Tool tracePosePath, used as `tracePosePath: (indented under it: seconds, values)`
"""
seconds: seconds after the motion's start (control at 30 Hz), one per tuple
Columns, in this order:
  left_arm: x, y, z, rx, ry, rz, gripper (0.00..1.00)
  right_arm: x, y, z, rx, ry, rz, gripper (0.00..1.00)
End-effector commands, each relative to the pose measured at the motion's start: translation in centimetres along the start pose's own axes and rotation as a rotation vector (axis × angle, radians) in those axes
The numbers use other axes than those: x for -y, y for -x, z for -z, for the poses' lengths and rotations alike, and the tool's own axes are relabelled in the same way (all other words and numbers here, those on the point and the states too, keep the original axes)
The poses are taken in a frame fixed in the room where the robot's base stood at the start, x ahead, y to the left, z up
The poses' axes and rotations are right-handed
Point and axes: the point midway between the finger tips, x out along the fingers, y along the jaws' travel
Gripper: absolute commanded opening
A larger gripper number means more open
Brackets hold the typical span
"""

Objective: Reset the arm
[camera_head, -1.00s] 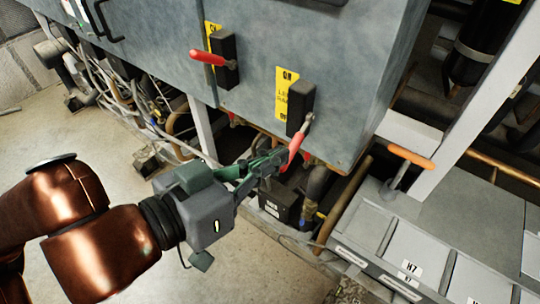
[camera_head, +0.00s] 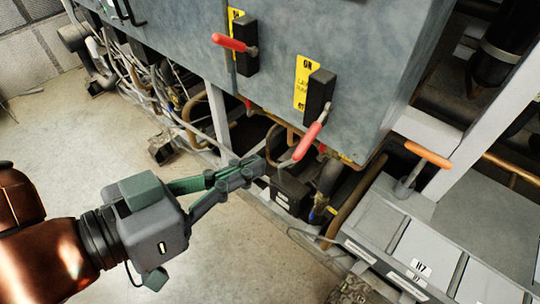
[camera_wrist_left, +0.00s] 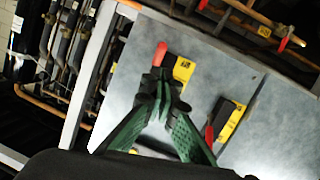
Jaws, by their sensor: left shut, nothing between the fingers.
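My left gripper (camera_head: 247,170) is shut and empty in the head view. Its fingertips are in front of the lower edge of the grey cabinet, just left of and below a red-handled lever (camera_head: 309,141) that hangs down from its black switch block (camera_head: 319,95). In the left wrist view the shut green fingers (camera_wrist_left: 158,78) point at the cabinet, and a red handle (camera_wrist_left: 160,54) shows just past the tips. Whether they touch it is hard to tell. My right gripper is not in view.
A second red lever (camera_head: 232,43) sits higher on the grey cabinet (camera_head: 380,60). An orange-handled lever (camera_head: 427,154) stands on the right. Pipes and a black box (camera_head: 290,193) lie below the cabinet. The floor (camera_head: 250,255) at lower left is clear.

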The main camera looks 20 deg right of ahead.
Motion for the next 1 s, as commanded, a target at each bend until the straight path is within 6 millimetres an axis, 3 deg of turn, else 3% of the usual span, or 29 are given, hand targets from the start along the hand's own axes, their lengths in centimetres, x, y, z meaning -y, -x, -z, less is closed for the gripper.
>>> tracePosePath:
  seconds: [0.27,0.77,0.87,1.0]
  values:
    - [0.0,1.4,0.0,0.000,-0.002,-0.008,0.00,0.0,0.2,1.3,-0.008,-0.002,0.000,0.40]
    - [0.1,1.4,0.1,0.000,0.008,-0.011,0.00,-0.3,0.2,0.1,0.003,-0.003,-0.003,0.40]
    - [0.4,1.0,0.6,0.007,0.115,-0.045,0.00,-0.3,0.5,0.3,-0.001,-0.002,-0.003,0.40]
    - [2.6,0.1,2.7,0.030,0.547,-0.170,0.00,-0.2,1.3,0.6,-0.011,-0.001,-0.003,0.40]
